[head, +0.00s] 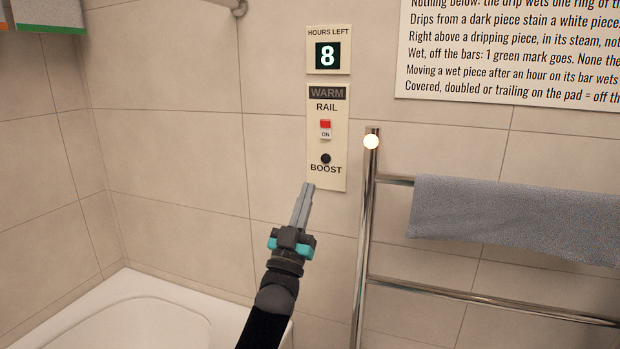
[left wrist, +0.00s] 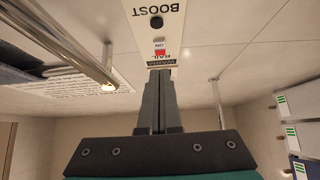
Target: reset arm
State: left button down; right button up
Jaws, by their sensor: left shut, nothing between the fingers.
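My left gripper (head: 305,190) is shut and empty. In the head view its fingertips point up, just below and left of the BOOST button (head: 325,158) on the wall panel (head: 340,180). The panel carries a red ON switch (head: 325,128) and the words WARM RAIL. In the left wrist view the shut fingers (left wrist: 160,75) cover part of the panel, and the dark button (left wrist: 156,22) shows clear of them. I cannot tell how far the fingertips stand from the wall. My right gripper is not in view.
A chrome rail (head: 362,240) with a grey towel (head: 510,215) stands right of my gripper. A display (head: 328,55) reading 8 hours left is above the panel. A white tub (head: 130,300) lies lower left. A text sign (head: 510,60) hangs upper right.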

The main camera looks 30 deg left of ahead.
pick_arm(q)
jog(key=shift+s+d+f, duration=0.1)
jog(key=shift+s+f, duration=0.1)
jog(key=shift+s, duration=0.05)
dwell(0.4)
jog(key=w+d+f+m+g+h, duration=0.1)
jog(key=d+f+g, duration=0.15)
jog(key=f, duration=0.85)
jog(key=d+f+g+h, duration=0.15)
jog(key=f+g, duration=0.25)
jog(key=f, duration=0.7)
jog(key=s+d+f+m+g+h, duration=0.1)
jog(key=s+d+f+g, duration=0.15)
jog(key=f, duration=0.65)
jog(key=s+d+f+g+h, duration=0.15)
jog(key=s+f, duration=0.25)
jog(key=f, duration=0.5)
jog(key=s+d+f+m+g, duration=0.25)
jog(key=s+f+g, duration=0.45)
jog(key=s+f, duration=1.1)
jog(key=s+f+g, duration=0.3)
jog(key=s, duration=0.7)
jog(key=s+d+f+g, duration=0.1)
jog(key=s+f+g, duration=0.2)
jog(key=s, duration=0.7)
jog(key=shift+s+d+f, duration=0.15)
jog(key=shift+s+f, duration=0.2)
jog(key=shift+f, duration=0.3)
